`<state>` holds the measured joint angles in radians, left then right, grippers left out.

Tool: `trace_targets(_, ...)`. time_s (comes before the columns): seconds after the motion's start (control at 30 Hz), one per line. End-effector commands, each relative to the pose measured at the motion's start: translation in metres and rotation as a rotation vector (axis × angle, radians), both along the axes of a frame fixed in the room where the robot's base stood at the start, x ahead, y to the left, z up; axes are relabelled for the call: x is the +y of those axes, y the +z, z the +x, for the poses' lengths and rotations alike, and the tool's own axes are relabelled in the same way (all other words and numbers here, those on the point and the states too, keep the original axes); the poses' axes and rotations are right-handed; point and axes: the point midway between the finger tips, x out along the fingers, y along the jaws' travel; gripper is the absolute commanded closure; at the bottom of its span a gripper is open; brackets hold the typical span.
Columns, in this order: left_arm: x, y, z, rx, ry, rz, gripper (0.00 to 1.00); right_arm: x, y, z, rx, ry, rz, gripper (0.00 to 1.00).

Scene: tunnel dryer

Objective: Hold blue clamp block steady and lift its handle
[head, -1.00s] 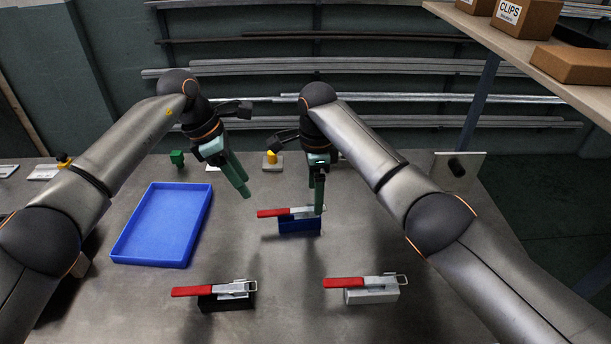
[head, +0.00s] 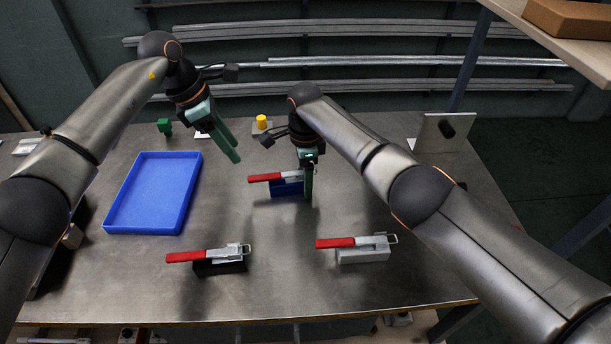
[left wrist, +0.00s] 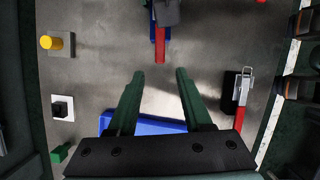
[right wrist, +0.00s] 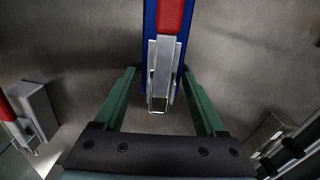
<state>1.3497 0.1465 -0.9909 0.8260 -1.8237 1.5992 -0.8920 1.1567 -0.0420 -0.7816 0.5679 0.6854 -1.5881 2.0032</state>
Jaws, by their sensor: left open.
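The blue clamp block (head: 287,189) stands on the metal table, with a grey clamp and a red handle (head: 265,178) lying flat and pointing left. My right gripper (head: 308,194) is low at the block's right end. In the right wrist view, its open fingers (right wrist: 159,72) lie on either side of the blue block (right wrist: 149,20) and clamp, with no clear grip. My left gripper (head: 234,157) is open and empty, above the table to the left of the handle. In the left wrist view, the red handle (left wrist: 160,48) is ahead of its fingertips (left wrist: 160,72).
A black clamp block (head: 220,267) and a grey clamp block (head: 363,255), both with red handles, stand nearer the front edge. A blue tray (head: 112,222) lies at left. A yellow-topped piece (head: 261,123), a green piece (head: 164,126) and an upright plate (head: 432,135) are behind.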

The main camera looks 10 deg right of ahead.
Motion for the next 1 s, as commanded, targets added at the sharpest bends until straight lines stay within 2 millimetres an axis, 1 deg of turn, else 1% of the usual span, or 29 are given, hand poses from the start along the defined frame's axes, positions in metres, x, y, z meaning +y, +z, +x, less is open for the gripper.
trace_targets(0.03,0.0001,0.0000,0.0000,0.000,0.000,0.000,0.50,0.0001,0.0002,0.0001,0.000,0.000,0.000,0.34)
trace_targets(0.07,0.0001,0.0000,0.0000,0.000,0.000,0.000,0.50,0.0001,0.0003,0.0001,0.000,0.000,0.000,0.37)
trace_targets(0.6,0.0000,0.0001,0.0000,0.000,0.000,0.000,0.50,-0.0001,0.0006,0.0002,-0.001,0.000,0.000,0.98)
trace_targets(0.63,0.0000,0.0001,0.0000,0.000,0.000,0.000,0.50,-0.0001,0.0006,0.0002,-0.001,0.000,0.000,1.00)
trace_targets(0.8,-0.0001,0.0001,0.0000,0.000,0.000,0.000,0.50,-0.0002,0.0006,0.0002,-0.001,0.000,0.000,1.00)
trace_targets(0.93,-0.0016,-0.0016,0.0008,-0.009,-0.007,-0.011,0.65,-0.0002,0.0006,0.0003,-0.001,0.000,0.000,1.00)
trace_targets(1.0,-0.0056,-0.0045,0.0028,-0.031,-0.023,-0.041,0.72,-0.0002,0.0007,0.0003,-0.001,0.000,0.000,1.00)
